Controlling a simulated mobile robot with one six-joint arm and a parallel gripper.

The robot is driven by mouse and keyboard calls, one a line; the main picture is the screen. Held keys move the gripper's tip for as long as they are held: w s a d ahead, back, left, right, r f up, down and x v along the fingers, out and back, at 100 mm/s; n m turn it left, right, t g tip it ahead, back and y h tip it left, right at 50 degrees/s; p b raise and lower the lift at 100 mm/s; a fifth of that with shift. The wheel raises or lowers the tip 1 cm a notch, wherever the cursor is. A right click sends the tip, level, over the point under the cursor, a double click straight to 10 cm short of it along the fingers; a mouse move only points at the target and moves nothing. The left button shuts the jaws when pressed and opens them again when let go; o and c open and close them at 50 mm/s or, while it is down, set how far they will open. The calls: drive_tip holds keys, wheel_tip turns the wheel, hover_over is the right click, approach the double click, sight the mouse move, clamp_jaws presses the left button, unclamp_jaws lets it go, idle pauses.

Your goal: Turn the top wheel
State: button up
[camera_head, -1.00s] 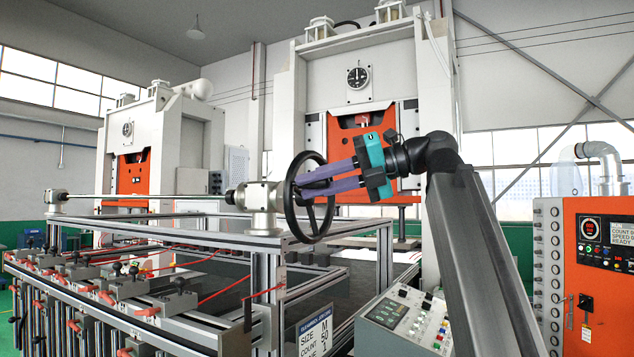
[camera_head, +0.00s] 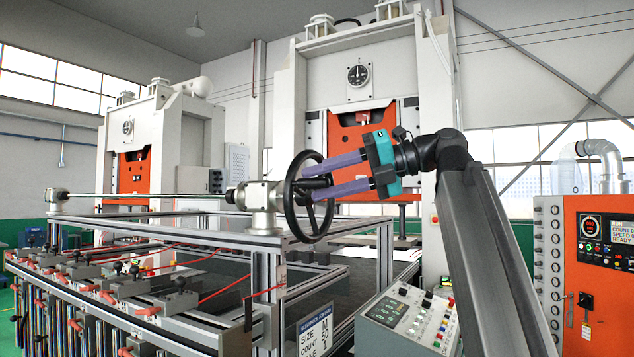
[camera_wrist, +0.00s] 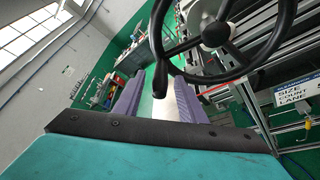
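The top wheel (camera_head: 290,203) is a black spoked handwheel on a grey gearbox at the near corner of the frame; it also shows at the top of the wrist view (camera_wrist: 286,30). A black crank handle (camera_wrist: 160,80) sticks out from its rim towards me. My gripper (camera_head: 311,181) faces the wheel from the right. Its two purple fingers are spread apart. In the wrist view the handle shows in the gap between the fingers (camera_wrist: 156,75), with space on both sides. I cannot tell how deep it reaches between them.
The metal frame (camera_head: 200,235) carries a long shaft (camera_head: 150,197) leading left from the gearbox (camera_head: 262,197). A button panel (camera_head: 408,318) stands below my arm. An orange control cabinet (camera_head: 605,280) is at the right. Presses stand behind.

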drive_tip(key=p+v, duration=0.2)
drive_tip(key=v, duration=1)
drive_tip(key=shift+s, duration=0.1)
